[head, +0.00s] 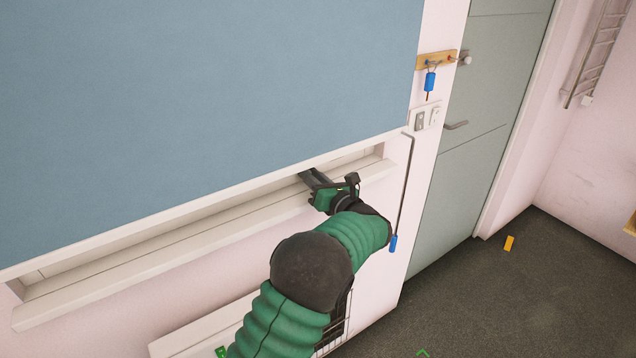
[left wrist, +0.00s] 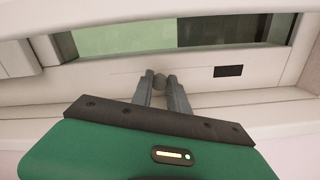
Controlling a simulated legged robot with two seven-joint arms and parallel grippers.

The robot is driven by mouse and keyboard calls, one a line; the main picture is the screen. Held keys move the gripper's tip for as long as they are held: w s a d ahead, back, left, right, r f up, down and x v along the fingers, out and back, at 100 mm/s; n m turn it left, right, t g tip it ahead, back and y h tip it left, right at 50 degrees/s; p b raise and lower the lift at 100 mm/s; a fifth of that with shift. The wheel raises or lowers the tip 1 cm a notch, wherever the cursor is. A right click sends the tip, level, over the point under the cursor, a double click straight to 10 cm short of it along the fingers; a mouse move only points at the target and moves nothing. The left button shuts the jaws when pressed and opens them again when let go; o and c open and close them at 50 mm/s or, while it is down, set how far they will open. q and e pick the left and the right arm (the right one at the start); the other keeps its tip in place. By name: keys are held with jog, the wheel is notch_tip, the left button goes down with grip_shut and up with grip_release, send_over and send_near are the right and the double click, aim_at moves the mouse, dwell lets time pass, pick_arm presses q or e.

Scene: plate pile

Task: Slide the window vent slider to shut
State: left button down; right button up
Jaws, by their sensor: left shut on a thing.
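My left gripper (head: 308,177) reaches into the window recess below the blue blind, and its fingertips are partly hidden by the blind's lower edge. In the left wrist view, the left gripper (left wrist: 160,88) is shut on a small round grey knob (left wrist: 159,79), which I take to be the vent slider's knob. The knob sits on the pale frame strip under a greenish pane (left wrist: 150,38). A dark rectangular slot (left wrist: 228,71) shows in the strip to the right of the knob, apart from it. The head view does not show the slider. My right gripper is not in view.
The blue blind (head: 200,100) covers most of the window. The white sill (head: 190,240) runs below the recess. A cord with a blue end (head: 393,243) hangs to the right of my arm. A grey-green door (head: 480,130) stands further right, with open dark floor (head: 480,310) before it.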

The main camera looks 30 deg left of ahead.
pick_arm(q)
jog(key=shift+f, duration=0.15)
jog(key=c, duration=1.6)
grip_release()
jog(key=shift+s+a, duration=0.1)
jog(key=o, duration=0.3)
jog(key=shift+a, duration=0.3)
jog(key=shift+o, duration=0.2)
jog(key=shift+d, duration=0.15)
jog(key=b+v, duration=0.2)
jog(key=v, duration=1.4)
jog(key=shift+d, duration=0.35)
